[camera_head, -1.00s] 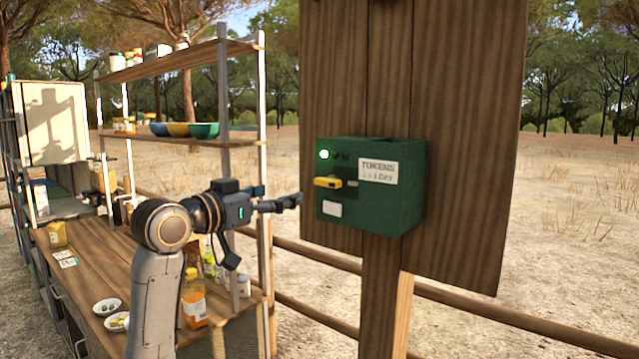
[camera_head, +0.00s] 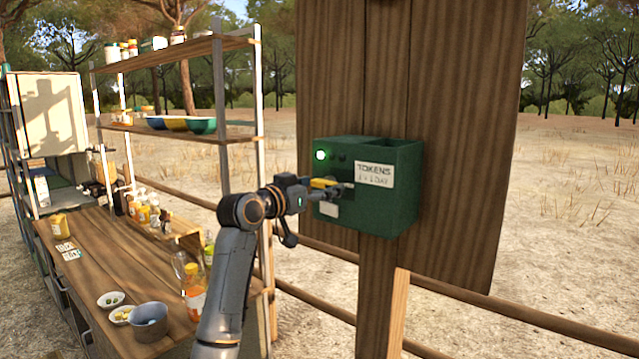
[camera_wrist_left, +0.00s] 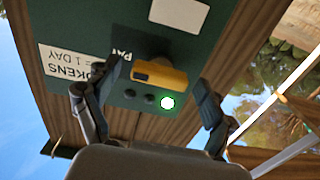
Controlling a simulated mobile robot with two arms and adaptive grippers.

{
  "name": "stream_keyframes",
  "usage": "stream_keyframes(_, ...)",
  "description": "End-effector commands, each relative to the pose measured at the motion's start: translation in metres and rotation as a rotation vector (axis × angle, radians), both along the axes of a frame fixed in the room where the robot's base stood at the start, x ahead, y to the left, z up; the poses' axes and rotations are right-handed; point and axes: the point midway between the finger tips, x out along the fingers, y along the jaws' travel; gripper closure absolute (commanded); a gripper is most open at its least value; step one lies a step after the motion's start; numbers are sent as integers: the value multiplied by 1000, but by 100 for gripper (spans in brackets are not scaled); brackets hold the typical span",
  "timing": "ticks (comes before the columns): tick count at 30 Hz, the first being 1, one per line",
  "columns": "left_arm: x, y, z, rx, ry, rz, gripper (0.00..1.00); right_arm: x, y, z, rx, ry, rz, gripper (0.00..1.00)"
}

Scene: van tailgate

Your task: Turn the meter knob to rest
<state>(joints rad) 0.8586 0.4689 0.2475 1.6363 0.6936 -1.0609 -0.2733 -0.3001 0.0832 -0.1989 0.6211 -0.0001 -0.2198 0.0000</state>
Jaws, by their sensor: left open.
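The green meter box (camera_head: 385,215) is fixed to a wooden board, with a white "TOKENS" label (camera_head: 374,174) and a lit white-green lamp (camera_head: 320,155). The yellow meter knob (camera_head: 322,183) is on its front face, partly hidden by my gripper in the head view. In the left wrist view the yellow knob (camera_wrist_left: 160,74) shows whole, between and beyond my spread fingers. My left gripper (camera_head: 332,190) is open at the box front, its fingers around the knob's sides; contact cannot be told. It also shows in the wrist view (camera_wrist_left: 150,100). My right gripper is out of view.
The wooden board (camera_head: 450,130) stands behind the box. To the left, a wooden counter (camera_head: 100,240) holds bottles, small bowls and a grey pot (camera_head: 149,322). Shelves (camera_head: 180,48) with jars and coloured bowls rise behind it. A wooden rail runs low behind the board.

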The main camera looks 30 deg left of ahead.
Motion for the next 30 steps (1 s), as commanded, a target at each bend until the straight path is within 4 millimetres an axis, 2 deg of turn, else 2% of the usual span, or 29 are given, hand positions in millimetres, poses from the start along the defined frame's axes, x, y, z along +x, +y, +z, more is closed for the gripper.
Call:
stream_keyframes(6, 0, 0, 0, 0, 0, 0, 17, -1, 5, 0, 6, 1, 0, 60)
stream_keyframes(14, 0, 0, 0, 0, 0, 0, 70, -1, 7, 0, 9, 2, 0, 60)
stream_keyframes(23, 0, 0, 0, -23, 3, -1, 71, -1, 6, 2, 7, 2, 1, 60)
stream_keyframes(30, 0, 0, 1, -139, 13, -1, 71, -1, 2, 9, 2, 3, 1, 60)
